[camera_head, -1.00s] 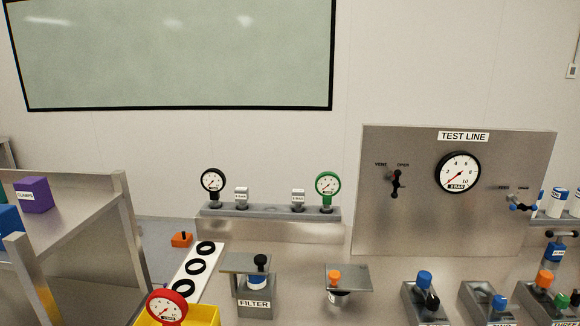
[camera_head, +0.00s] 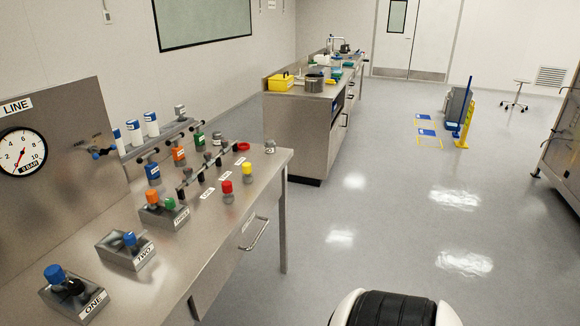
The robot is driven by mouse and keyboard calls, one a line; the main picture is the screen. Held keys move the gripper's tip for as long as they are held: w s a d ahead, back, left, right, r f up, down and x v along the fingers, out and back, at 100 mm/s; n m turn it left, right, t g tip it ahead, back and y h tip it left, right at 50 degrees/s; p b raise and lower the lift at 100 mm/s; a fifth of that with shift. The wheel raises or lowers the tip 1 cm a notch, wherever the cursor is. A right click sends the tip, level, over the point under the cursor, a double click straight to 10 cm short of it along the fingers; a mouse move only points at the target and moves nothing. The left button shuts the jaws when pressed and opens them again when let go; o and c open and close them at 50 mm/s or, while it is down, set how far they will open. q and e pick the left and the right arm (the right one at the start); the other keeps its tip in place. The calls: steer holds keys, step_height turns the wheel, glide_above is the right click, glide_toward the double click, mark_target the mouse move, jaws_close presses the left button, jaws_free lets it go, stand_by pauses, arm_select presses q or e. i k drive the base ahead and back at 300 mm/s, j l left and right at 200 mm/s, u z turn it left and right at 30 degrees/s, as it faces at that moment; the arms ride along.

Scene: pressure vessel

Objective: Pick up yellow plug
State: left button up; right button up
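The yellow plug (camera_head: 247,169) stands upright on a grey base near the right end of the steel bench (camera_head: 262,208). A similar red plug (camera_head: 227,187) stands in front of it, to the left. Neither gripper shows in the view. A white and black rounded part at the bottom edge looks like part of my own body.
Blocks labelled ONE (camera_head: 72,290), TWO (camera_head: 126,250) and THREE (camera_head: 164,213) stand along the bench. A rail with black knobs (camera_head: 187,172) runs behind the plugs. A second bench (camera_head: 317,128) stands farther back.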

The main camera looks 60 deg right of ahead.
mark_target(248, 176)
steer(key=z, duration=1.7)
